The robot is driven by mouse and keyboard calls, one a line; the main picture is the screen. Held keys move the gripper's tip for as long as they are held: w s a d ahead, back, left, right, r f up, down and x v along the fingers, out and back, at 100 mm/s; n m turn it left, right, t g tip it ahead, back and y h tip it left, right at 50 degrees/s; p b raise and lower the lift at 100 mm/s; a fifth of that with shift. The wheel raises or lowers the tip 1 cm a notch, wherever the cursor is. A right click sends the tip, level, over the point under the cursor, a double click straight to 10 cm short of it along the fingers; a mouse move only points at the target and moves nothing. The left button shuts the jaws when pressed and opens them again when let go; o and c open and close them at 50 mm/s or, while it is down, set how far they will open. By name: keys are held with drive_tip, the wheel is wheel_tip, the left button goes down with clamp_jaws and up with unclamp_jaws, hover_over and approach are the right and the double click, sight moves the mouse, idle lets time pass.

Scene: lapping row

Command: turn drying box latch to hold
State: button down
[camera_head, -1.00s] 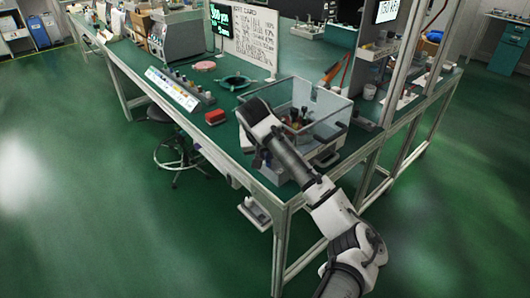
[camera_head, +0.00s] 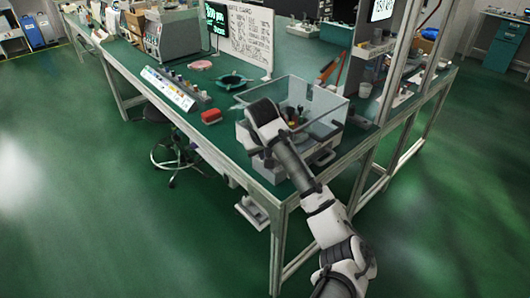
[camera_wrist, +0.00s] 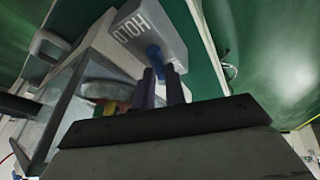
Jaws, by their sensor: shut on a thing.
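The drying box (camera_head: 327,112) has clear walls on a pale base and stands near the front corner of the green-topped bench. It also shows in the wrist view (camera_wrist: 62,98) at the left. A grey block (camera_wrist: 150,25) marked HOLD sits at the top of the wrist view, with a blue latch (camera_wrist: 153,51) at its lower side. My gripper (camera_wrist: 161,72) has its dark fingers shut on the blue latch. The fingertips partly hide the latch, so its exact turn is hard to tell. In the head view my wrist covers the latch and the fingers.
A white text board (camera_head: 250,38) stands behind. Metal frame posts rise at the right. A stool (camera_head: 180,150) stands before the bench.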

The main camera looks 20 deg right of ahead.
drive_tip(key=c, duration=1.5)
unclamp_jaws()
drive_tip(key=shift+s, duration=0.1)
drive_tip(key=shift+o, duration=0.2)
drive_tip(key=shift+r, duration=0.1)
drive_tip(key=v, duration=1.3)
drive_tip(key=shift+r, duration=0.25)
drive_tip(key=shift+s+a, duration=0.1)
drive_tip(key=shift+s, duration=0.05)
